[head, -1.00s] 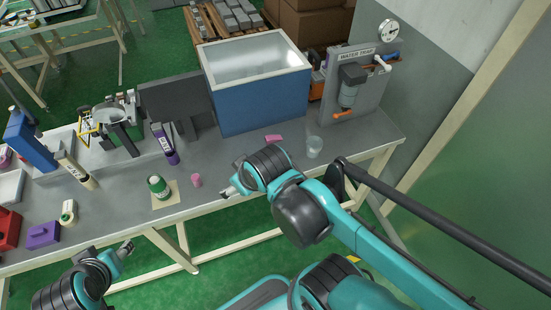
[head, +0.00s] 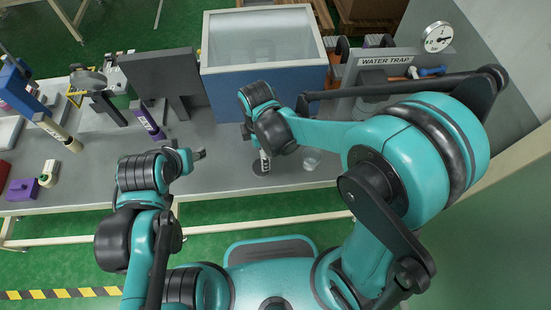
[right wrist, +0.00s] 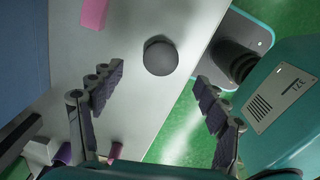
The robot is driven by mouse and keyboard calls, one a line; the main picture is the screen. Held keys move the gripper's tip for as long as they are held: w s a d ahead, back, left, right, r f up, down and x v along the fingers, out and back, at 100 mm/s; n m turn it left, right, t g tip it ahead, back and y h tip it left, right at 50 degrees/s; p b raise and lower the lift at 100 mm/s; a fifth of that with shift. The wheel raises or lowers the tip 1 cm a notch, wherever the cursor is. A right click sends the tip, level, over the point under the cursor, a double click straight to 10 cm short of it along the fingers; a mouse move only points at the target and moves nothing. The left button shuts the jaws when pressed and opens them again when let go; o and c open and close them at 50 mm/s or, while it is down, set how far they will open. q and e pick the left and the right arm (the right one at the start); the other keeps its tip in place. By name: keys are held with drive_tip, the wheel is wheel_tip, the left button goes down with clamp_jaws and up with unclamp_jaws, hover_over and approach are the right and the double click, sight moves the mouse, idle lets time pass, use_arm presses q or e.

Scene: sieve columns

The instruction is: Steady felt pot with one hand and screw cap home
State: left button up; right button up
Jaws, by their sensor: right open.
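A dark grey round piece (right wrist: 160,57), seen from above, sits on the bench near its front edge; I cannot tell whether it is the cap or a pot. It also shows in the head view (head: 261,168). My right gripper (right wrist: 155,92) is open above the bench; in its wrist view the round piece appears beyond and between the fingertips, not held. In the head view that gripper (head: 265,160) hangs over it. My left gripper (head: 199,155) is over the bench to the left; its jaws are too small to judge. The green pot seen earlier is not visible now.
A clear cup (head: 312,158) stands right of the right gripper. The blue tank (head: 234,99) and water trap panel (head: 386,76) stand behind. A pink block (right wrist: 95,13) lies nearby. A purple tube (head: 149,121) and purple block (head: 22,189) are left.

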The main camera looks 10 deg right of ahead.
drive_tip(key=shift+s, duration=0.1)
drive_tip(key=shift+f+b, duration=0.55)
drive_tip(key=shift+f, duration=0.8)
drive_tip(key=f+b, duration=0.2)
drive_tip(key=f, duration=0.1)
drive_tip(key=f+b, duration=0.1)
drive_tip(key=f, duration=0.1)
drive_tip(key=shift+s+a+f, duration=0.1)
drive_tip(key=shift+a, duration=0.15)
